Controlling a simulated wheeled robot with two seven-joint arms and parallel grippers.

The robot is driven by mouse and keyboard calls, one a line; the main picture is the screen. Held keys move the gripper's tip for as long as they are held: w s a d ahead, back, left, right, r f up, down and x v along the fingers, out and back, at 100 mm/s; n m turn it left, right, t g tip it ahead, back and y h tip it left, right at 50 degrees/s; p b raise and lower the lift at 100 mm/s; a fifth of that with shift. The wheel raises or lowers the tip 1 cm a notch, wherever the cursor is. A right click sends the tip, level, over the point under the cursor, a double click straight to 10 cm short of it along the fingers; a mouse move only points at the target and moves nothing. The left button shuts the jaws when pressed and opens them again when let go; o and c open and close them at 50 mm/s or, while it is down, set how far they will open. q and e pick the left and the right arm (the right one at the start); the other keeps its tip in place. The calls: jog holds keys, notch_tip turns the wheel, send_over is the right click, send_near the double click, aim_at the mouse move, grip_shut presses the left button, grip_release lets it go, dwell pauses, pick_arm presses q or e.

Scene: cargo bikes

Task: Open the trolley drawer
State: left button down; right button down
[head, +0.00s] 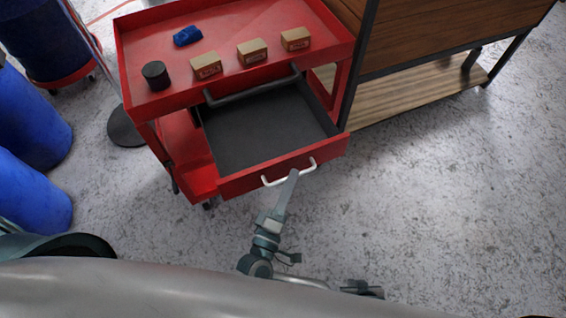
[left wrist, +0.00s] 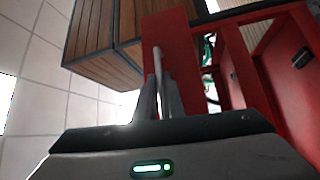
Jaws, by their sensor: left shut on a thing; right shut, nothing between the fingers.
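The red trolley (head: 133,95) stands upright with its drawer pulled well out towards me. The drawer (head: 262,130) has an empty dark inside and a red front (head: 233,184) with a white bar handle (head: 268,183). My left gripper (head: 291,176) is shut on this handle at about its middle. In the left wrist view, the fingers of my left gripper (left wrist: 160,100) close around the pale handle (left wrist: 157,62), against the red drawer front (left wrist: 180,45). I cannot make out my right gripper in either view.
The trolley top carries a black cylinder (head: 155,75), a blue item (head: 187,36) and several small boxes (head: 252,51). A wooden workbench (head: 440,35) stands close on the right. Blue barrels (head: 30,120) stand at the left. The floor (head: 440,200) at the right is clear.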

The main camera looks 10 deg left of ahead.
pick_arm(q)
jog(key=shift+s+d+f, duration=0.1)
jog(key=shift+s+d, duration=0.1)
jog(key=shift+s, duration=0.2)
jog(key=c, duration=1.9)
grip_release()
jog(key=shift+o, duration=0.2)
